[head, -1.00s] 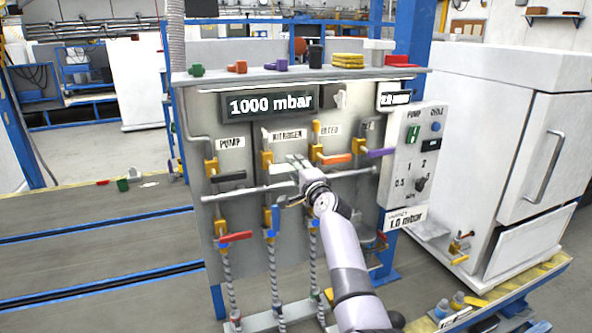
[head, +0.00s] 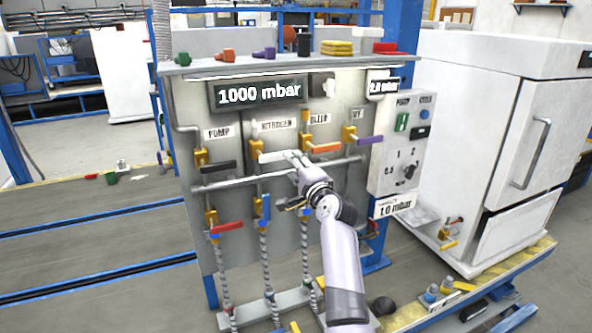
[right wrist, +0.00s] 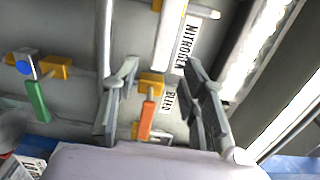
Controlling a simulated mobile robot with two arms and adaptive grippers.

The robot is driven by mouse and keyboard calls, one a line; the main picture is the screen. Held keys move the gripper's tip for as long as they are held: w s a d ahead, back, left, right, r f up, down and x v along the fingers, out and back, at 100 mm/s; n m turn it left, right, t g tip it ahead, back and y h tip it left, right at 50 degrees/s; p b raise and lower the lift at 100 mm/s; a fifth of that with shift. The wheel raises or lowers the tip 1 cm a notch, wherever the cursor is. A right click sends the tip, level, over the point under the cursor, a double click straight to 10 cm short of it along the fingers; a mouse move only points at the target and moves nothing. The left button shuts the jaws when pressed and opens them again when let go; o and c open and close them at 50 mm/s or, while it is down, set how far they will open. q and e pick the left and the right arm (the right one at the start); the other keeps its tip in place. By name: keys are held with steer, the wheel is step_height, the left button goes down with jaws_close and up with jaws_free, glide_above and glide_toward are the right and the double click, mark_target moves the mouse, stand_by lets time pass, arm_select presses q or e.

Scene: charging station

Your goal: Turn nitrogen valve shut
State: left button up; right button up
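The nitrogen valve (head: 256,150) is on the grey panel under the NITROGEN label (head: 277,125). Its pale handle points right, sideways across the panel. In the right wrist view the pale handle (right wrist: 166,35) runs beside the NITROGEN label (right wrist: 188,45). My right gripper (head: 293,156) is in front of the panel, just right of the nitrogen valve. Its two fingers are apart in the right wrist view (right wrist: 160,80), with nothing held. The orange bleed handle (right wrist: 147,118) shows between and behind them. I cannot tell how far the fingers are from the panel. My left gripper is out of view.
The pump valve's black handle (head: 218,166) is to the left; the orange bleed handle (head: 325,148) and a purple handle (head: 369,140) are to the right. A horizontal pipe (head: 225,183) crosses below them. The display (head: 258,93) reads 1000 mbar. A white cabinet (head: 500,110) stands at right.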

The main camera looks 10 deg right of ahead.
steer(key=shift+s+d, duration=0.15)
steer(key=shift+s, duration=0.5)
steer(key=s+f+n+g, duration=0.2)
steer(key=s+f, duration=0.2)
steer(key=f, duration=1)
steer(key=s+f+n+g+h+b, duration=0.1)
steer(key=s+f+n+g, duration=0.25)
steer(key=f, duration=1.05)
steer(key=s+f+n+g, duration=0.1)
steer(key=s+f, duration=0.4)
steer(key=f, duration=0.9)
steer(key=s+d+f+n+g+h+b, duration=0.1)
steer(key=s+f+n+g, duration=0.2)
steer(key=s+f, duration=1.05)
steer(key=s+d+f+n+g, duration=0.2)
steer(key=s+f+n+g, duration=0.15)
steer(key=s+f, duration=1)
steer(key=s+d+f+n+g, duration=0.1)
steer(key=s+f+n, duration=0.1)
steer(key=s, duration=0.8)
steer(key=s+d+f+n+g+h, duration=0.1)
steer(key=s+d+f, duration=0.1)
steer(key=s, duration=0.8)
steer(key=s+d+f+n+g, duration=0.1)
steer(key=s+d+f+n, duration=0.1)
steer(key=s, duration=0.9)
steer(key=shift+f+n+g+b, duration=0.3)
steer(key=shift+f+b, duration=0.1)
steer(key=shift+f, duration=0.05)
